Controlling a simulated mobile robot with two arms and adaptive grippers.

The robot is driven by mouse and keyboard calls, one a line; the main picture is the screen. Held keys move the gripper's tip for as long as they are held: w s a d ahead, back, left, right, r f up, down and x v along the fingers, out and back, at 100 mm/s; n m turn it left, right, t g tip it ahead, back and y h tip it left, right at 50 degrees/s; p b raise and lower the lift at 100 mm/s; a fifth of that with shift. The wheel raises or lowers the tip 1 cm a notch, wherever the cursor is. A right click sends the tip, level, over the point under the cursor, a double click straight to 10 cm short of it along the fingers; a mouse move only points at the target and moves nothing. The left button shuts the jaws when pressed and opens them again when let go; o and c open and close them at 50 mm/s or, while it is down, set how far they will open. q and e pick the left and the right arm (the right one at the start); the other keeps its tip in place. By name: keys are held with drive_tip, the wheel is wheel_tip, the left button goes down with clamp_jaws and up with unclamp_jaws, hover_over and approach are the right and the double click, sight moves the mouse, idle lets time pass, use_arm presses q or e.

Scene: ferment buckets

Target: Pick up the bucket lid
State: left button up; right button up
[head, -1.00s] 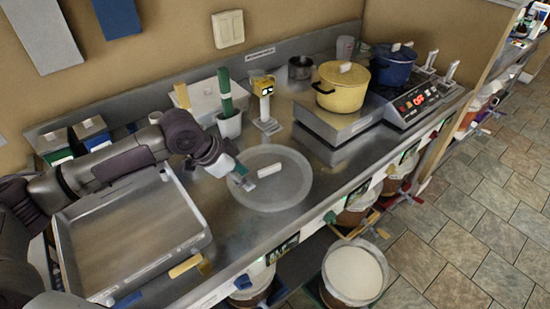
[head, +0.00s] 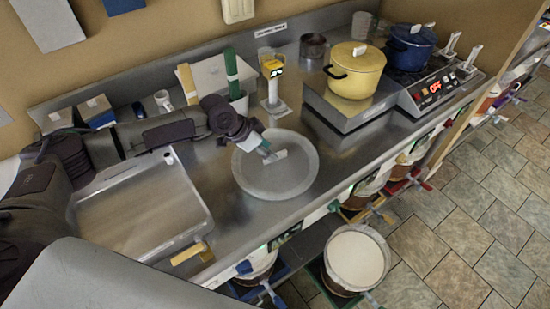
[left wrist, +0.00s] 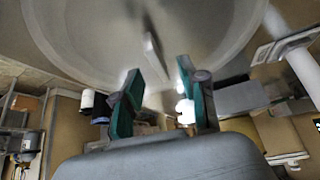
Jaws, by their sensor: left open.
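The bucket lid (head: 255,181) is a round, pale grey disc lying flat on the steel counter, with a white bar handle on top. My left gripper (head: 266,150) is open at the handle, its fingertips close to the bar's left end. In the left wrist view the lid (left wrist: 85,35) fills the top, and its handle lies just ahead of the open green fingertips (left wrist: 160,88), apart from them. I cannot tell the exact height of the fingers above the lid. My right gripper is not in view.
A shallow steel tray (head: 135,225) lies left of the lid. A yellow pot (head: 355,72) and a blue pot (head: 410,48) stand at the back right. A yellow-topped device (head: 272,68) stands behind the lid. An open white-filled bucket (head: 355,258) stands below the counter's front edge.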

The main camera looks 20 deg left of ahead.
use_arm(q)
drive_tip(key=shift+d+x, duration=0.2)
drive_tip(key=shift+x, duration=1)
drive_tip(key=shift+w+d+f, duration=0.15)
drive_tip(key=shift+f, duration=0.25)
drive_tip(key=shift+c, duration=1.4)
clamp_jaws()
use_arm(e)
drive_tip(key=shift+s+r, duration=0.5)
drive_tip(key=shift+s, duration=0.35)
